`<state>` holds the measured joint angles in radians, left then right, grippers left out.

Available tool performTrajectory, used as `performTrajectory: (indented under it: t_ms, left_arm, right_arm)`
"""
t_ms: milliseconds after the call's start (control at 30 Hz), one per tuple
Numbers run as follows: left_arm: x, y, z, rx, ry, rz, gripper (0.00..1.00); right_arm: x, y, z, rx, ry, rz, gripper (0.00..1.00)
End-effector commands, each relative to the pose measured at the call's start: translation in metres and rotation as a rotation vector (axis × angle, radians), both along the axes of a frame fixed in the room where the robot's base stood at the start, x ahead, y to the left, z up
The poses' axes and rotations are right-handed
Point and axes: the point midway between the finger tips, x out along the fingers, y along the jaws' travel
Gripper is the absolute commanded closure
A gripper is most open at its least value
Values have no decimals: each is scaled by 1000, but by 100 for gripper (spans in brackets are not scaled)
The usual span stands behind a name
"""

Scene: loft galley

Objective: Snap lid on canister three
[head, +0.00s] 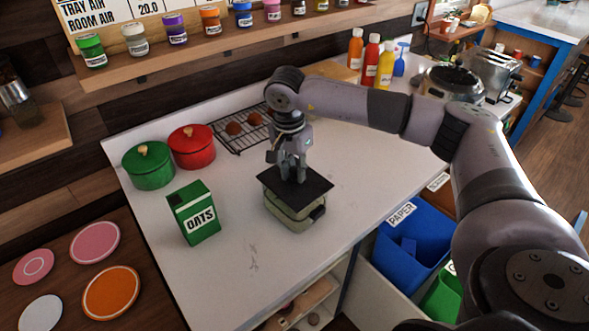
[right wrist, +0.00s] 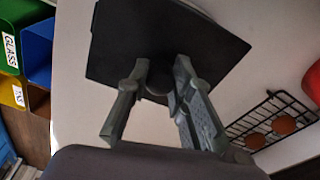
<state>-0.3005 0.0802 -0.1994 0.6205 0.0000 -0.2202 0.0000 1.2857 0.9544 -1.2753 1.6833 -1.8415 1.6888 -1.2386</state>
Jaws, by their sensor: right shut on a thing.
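A dark, flat square lid (head: 310,187) is level over a pale green canister (head: 290,218) on the white counter. The canister has a dark latch or handle on its right side. The lid is wider than the canister and hides its top; I cannot tell whether they touch. No number shows on the canister. My right gripper (head: 293,176) points down and is shut on the lid's central knob. The right wrist view shows the fingers (right wrist: 150,95) either side of the knob, with the lid (right wrist: 112,45) beyond. My left gripper is not in view.
A green OATS box (head: 195,213) stands left of the canister. Red (head: 192,146) and green (head: 148,166) pots and a wire rack (head: 228,136) are behind. A blue PAPER bin (head: 412,245) is below the counter's right edge. The front counter is clear.

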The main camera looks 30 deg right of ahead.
Motion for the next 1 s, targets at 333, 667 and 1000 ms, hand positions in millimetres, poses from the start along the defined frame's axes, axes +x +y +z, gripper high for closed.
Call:
performTrajectory:
  t_ms: [333,667,1000]
  left_arm:
    - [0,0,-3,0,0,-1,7]
    - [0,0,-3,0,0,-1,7]
    - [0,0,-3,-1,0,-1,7]
  right_arm:
    - [0,0,0,0,0,0,100]
    - [0,0,0,0,0,0,63]
    - [0,0,-1,0,0,0,54]
